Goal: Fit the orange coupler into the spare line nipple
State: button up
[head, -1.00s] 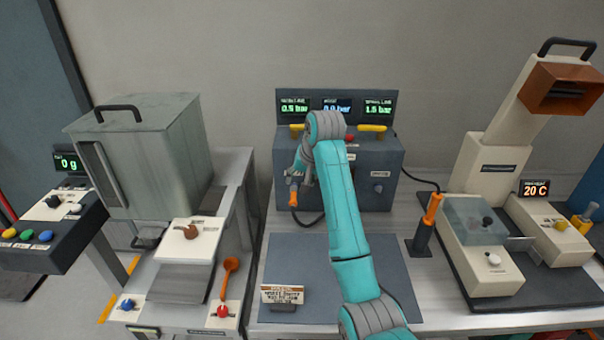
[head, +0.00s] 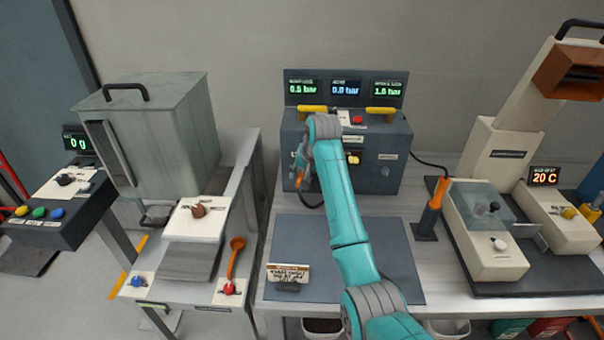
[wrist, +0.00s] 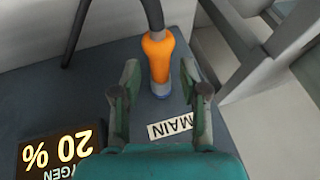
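The orange coupler (wrist: 158,60) with its black hose sits at the lower left of the dark panel box; it shows partly behind my wrist in the head view (head: 300,180). Its blue-grey end meets the panel next to a label reading MAIN. My gripper (wrist: 160,85) is open, with one finger on each side of the coupler and visible gaps between. A small grey fitting (head: 388,157) with a label above it, perhaps the spare line nipple, is on the right of the panel face. It is too small to make out well.
The panel box (head: 398,130) has yellow handles and three pressure displays on top. An orange-handled tool (head: 436,200) stands at right, beside a cream machine (head: 485,235). A metal hopper (head: 165,130) stands left.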

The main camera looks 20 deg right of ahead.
grip_shut()
jog(key=shift+s+a, duration=0.2)
jog(key=shift+s, duration=0.4)
dwell(0.5)
jog(key=shift+s+a, duration=0.3)
jog(key=shift+s, duration=0.6)
jog(key=shift+s+a, duration=0.3)
jog(key=shift+s, duration=0.6)
jog(key=shift+s, duration=0.15)
jog(key=shift+s+a, duration=0.3)
jog(key=shift+s, duration=0.6)
jog(key=shift+s+a, duration=0.3)
jog(key=shift+s, duration=0.6)
